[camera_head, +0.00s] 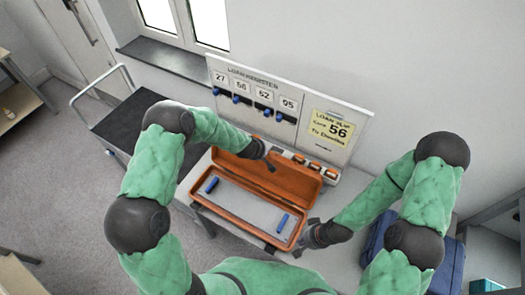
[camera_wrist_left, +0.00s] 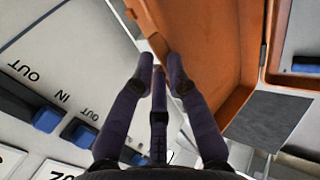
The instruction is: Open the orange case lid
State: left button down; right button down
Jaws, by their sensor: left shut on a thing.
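The orange case (camera_head: 225,208) stands on the table with its lid (camera_head: 295,180) raised and leaning back from the hinge side. Its grey inside shows two blue handles, one at left (camera_head: 211,185) and one at right (camera_head: 283,222). My left gripper (camera_head: 269,163) is at the upper edge of the lid.
Behind the case stands a white loan register board (camera_head: 285,95) with numbers, blue pegs and a yellow slip (camera_head: 332,130). Several orange items (camera_head: 314,166) lie at its foot. A dark cart (camera_head: 125,118) is at left, a blue bag (camera_head: 380,245) at right.

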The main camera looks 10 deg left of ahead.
pick_arm(q)
jog(key=shift+w+r+t, duration=0.3)
jog(key=shift+w+r, duration=0.15)
jog(key=shift+w, duration=0.2)
jog(key=c, duration=1.3)
grip_release()
jog(key=shift+w+d+f, duration=0.15)
jog(key=shift+w+f, duration=0.05)
jog(key=shift+w, duration=0.1)
pick_arm(e)
jog(key=shift+w+f, duration=0.15)
jog(key=shift+w, duration=0.2)
pick_arm(q)
jog(key=shift+r, duration=0.15)
pick_arm(e)
jog(key=shift+d, duration=0.1)
pick_arm(q)
jog(key=shift+s+r, duration=0.3)
jog(key=shift+r, duration=0.15)
jog(key=v, duration=1)
jog(key=shift+s+r, duration=0.15)
jog(key=shift+s, duration=0.35)
